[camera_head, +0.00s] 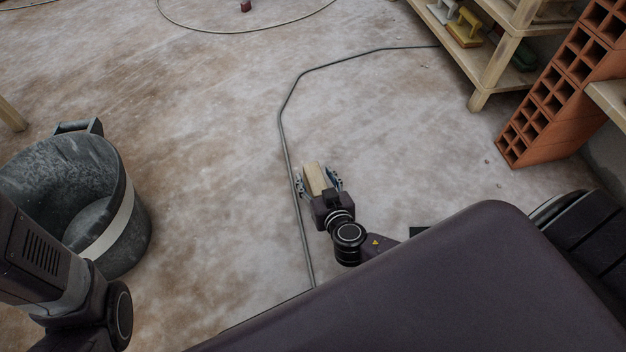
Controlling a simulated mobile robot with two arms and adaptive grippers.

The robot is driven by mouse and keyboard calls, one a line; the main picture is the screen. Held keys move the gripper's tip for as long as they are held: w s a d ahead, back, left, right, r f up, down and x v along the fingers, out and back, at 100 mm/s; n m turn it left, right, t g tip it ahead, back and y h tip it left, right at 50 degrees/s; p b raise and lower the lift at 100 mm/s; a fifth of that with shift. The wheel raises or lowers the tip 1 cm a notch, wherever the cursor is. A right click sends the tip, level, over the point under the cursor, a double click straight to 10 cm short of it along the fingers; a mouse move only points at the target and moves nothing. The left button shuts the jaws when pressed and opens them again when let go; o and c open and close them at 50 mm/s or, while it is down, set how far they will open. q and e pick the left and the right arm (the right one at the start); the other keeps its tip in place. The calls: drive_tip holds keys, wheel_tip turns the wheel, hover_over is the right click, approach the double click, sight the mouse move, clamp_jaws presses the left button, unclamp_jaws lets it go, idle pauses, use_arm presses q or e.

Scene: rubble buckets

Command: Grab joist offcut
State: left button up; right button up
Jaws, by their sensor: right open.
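The joist offcut (314,177) is a short pale wooden block on the dusty floor, near the middle of the head view. My right gripper (318,180) is open, with one finger on each side of the block. I cannot tell whether the fingers touch it. The block's near end is hidden by the gripper's palm. My left arm shows at the lower left, but its gripper is out of the picture.
A grey bucket (128,240) with a pale band stands at the left. A dark cable (281,122) runs along the floor just left of the offcut. Wooden shelving (490,70) and stacked hollow bricks (560,100) stand at the upper right. The floor beyond the offcut is mostly clear.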

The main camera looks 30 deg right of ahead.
drive_tip(key=shift+s, duration=0.1)
drive_tip(key=shift+c, duration=0.4)
drive_tip(key=c, duration=1.3)
drive_tip(key=shift+r, duration=0.1)
